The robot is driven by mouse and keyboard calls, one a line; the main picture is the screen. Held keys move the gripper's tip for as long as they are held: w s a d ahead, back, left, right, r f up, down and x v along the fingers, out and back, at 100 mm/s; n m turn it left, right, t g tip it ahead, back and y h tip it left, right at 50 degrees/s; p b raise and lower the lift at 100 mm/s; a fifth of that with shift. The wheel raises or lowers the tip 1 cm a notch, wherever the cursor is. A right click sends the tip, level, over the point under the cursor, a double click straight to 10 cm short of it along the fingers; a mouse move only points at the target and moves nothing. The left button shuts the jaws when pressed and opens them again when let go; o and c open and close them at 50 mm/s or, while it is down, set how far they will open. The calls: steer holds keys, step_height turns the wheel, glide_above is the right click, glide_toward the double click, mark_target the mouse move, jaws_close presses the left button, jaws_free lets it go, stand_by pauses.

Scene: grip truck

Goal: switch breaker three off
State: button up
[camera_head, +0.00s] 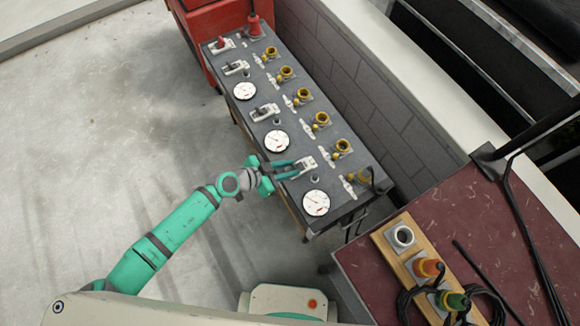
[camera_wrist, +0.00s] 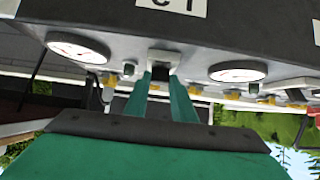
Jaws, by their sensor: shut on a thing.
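A grey breaker panel (camera_head: 288,128) runs along the wall, with a row of white-based breaker switches on its near side. My gripper (camera_head: 300,168) is at the switch (camera_head: 309,162) closest to my base, coming from the left. In the wrist view my gripper (camera_wrist: 165,75) has its two green fingers reaching up to a dark switch lever (camera_wrist: 160,57), shut on it. Other switches sit further along: a middle one (camera_head: 265,113), another (camera_head: 236,67), and one with a red part (camera_head: 222,44). I cannot read any breaker numbers in the head view.
Round white gauges (camera_head: 316,203) (camera_wrist: 238,72) flank the gripped switch. Several yellow sockets (camera_head: 321,120) line the wall side. A red box (camera_head: 208,28) stands beyond the panel. A dark red surface (camera_head: 440,220) with plugs and cables is at right. Bare floor lies left.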

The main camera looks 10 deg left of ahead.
steer(key=shift+s+f, duration=0.1)
steer(key=shift+f, duration=0.1)
stand_by(0.4)
steer(key=o, duration=1.1)
steer(key=shift+c, duration=0.2)
steer(key=shift+a+r, duration=0.1)
steer(key=shift+r, duration=0.05)
steer(key=shift+a+r, duration=0.15)
steer(key=shift+a, duration=0.05)
steer(key=v, duration=1)
steer(key=shift+s, duration=0.15)
